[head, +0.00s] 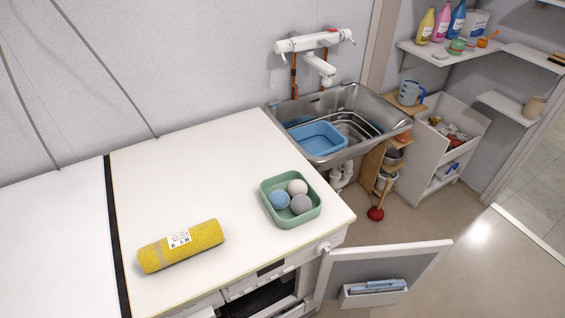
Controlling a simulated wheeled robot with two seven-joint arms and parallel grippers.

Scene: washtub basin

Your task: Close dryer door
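The dryer door (425,262) stands swung open at the lower right, a white frame around a grey panel. It extends out to the right from the front of the white appliance (293,262), near its right corner. The appliance front shows a control strip and a dark opening (262,299) below it, partly cut off by the picture's bottom edge. A small white holder with a blue item (374,286) is on the door's face. Neither of my grippers is in view.
On the white top (225,165) lie a yellow roll (182,246) and a green tray (291,222) with three balls. Behind is a metal sink (385,104) with a blue basin (317,138). A white cart (450,152) and shelves stand right.

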